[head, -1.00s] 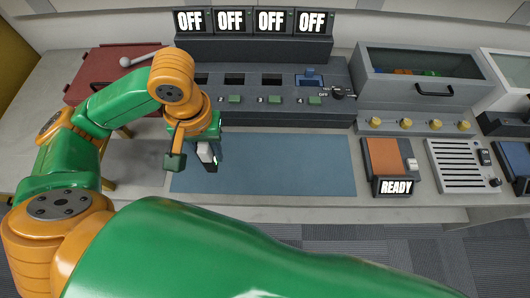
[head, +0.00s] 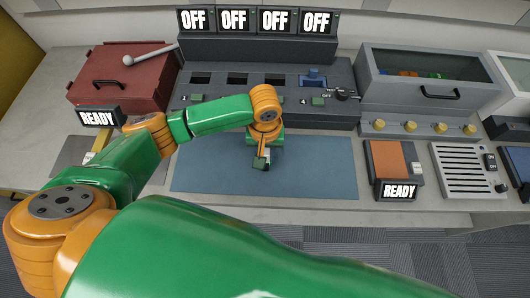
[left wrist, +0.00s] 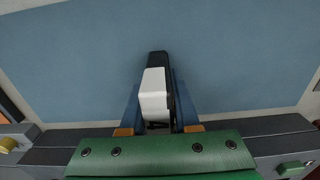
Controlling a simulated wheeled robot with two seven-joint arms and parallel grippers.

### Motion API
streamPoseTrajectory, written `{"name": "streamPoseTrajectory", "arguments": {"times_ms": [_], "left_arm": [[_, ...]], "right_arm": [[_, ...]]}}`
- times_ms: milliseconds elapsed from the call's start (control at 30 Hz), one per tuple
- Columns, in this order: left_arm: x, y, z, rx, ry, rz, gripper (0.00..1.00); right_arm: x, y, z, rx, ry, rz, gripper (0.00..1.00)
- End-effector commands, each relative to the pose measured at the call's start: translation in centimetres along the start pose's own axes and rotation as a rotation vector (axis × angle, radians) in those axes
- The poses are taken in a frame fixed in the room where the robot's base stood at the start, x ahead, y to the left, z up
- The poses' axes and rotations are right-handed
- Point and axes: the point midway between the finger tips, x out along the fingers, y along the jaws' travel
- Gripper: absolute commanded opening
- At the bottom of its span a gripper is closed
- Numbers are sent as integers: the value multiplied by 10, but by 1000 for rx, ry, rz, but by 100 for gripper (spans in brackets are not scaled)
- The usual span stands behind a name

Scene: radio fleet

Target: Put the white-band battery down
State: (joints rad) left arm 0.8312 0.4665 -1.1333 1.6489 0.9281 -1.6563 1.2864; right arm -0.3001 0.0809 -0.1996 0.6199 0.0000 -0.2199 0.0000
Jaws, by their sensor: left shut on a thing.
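My left gripper (head: 263,160) is over the middle of the blue mat (head: 210,175) in the head view. In the left wrist view its two blue fingers (left wrist: 156,98) are shut on the white-band battery (left wrist: 154,88), one finger on each side. The battery shows a broad white face and a dark far end, against the mat (left wrist: 235,60). Its lower part is hidden in the head view, and I cannot tell whether it touches the mat. My right gripper is not in view.
Behind the mat stands a grey charger (head: 340,115) with several slots, and OFF signs (head: 275,22) above it. A red box (head: 140,75) and a READY sign (head: 97,117) are at left. An orange-topped pad (head: 388,160) is at right. The mat around the gripper is clear.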

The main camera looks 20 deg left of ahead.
Motion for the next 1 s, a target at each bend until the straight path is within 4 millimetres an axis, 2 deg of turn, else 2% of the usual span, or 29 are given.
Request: {"name": "streamPoseTrajectory", "arguments": {"times_ms": [33, 67, 133, 167, 400, 500, 567, 800, 900, 967, 1000], "left_arm": [[1, 0, 0, 0, -1, 0, 0], [1, 0, 0, 0, 0, 0, 38], [1, 0, 0, 0, 0, 0, 57], [1, 0, 0, 0, 0, 0, 60], [1, 0, 0, 0, 0, 0, 60], [-6, 0, 0, 0, 0, 1, 60], [-19, 1, -1, 0, 2, 2, 60], [-87, 1, -1, 1, 4, 5, 60], [-109, 0, -1, 0, 3, 2, 60], [-117, 0, -1, 0, 2, 1, 60], [-120, 0, 0, 0, 0, -1, 65]], "right_arm": [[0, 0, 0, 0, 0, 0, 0], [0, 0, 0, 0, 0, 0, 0], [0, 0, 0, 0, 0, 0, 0], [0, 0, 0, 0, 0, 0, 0], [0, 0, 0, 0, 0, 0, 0], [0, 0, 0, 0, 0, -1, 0], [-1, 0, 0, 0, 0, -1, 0], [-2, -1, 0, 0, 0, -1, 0], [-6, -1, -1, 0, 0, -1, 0], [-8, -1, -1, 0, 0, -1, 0], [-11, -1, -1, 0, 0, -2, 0]]}}
